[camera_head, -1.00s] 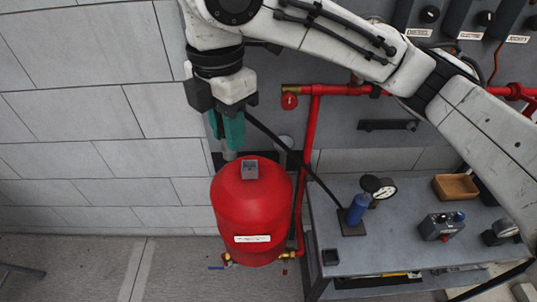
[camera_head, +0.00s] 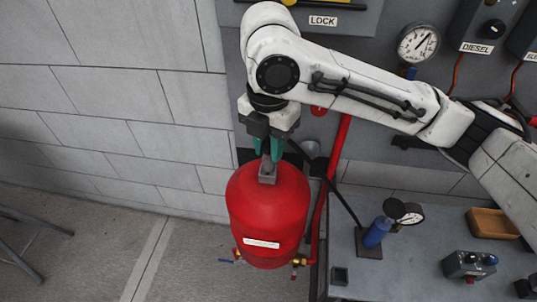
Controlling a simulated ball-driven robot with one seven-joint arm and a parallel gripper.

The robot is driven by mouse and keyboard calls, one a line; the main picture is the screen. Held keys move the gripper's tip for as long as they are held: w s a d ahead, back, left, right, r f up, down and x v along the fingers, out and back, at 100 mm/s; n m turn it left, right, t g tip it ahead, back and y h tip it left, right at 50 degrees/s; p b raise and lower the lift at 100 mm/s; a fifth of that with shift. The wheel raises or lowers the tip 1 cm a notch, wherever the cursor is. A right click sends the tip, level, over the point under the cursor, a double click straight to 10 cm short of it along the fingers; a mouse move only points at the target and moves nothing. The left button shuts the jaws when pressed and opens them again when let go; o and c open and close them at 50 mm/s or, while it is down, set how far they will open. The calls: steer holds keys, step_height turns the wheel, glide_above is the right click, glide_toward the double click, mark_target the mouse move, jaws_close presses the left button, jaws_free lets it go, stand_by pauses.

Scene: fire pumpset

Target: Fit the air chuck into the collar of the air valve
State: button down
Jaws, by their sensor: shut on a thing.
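The red tank (camera_head: 267,215) stands on the floor by the wall. A grey block (camera_head: 267,176) on its top looks like the collar of the air valve. My gripper (camera_head: 267,150) has teal fingers and is above the tank top, shut on the grey air chuck (camera_head: 266,158). The chuck points down, and its lower end overlaps the top of the collar in the picture. I cannot tell whether it is in the collar, touching it or just above. The inside of the collar is hidden.
A black hose (camera_head: 345,200) runs from near my gripper to a blue pump (camera_head: 376,232) on the grey bench (camera_head: 430,240). A red pipe (camera_head: 327,190) rises close to the tank's right. A wooden tray (camera_head: 493,223) is on the bench. The floor at left is clear near the tank.

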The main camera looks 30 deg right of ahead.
mark_target(268, 158)
steer(key=w+f, duration=0.1)
steer(key=w+d+f, duration=0.1)
steer(key=shift+w+f, duration=0.1)
steer(key=shift+f, duration=0.3)
steer(key=shift+w+f+p, duration=0.15)
steer(key=shift+f+p, duration=0.45)
steer(key=shift+f, duration=1.15)
steer(key=c, duration=0.9)
jaws_free()
step_height(268, 158, up, 12)
steer(key=shift+r+b, duration=0.1)
steer(key=shift+b, duration=0.6)
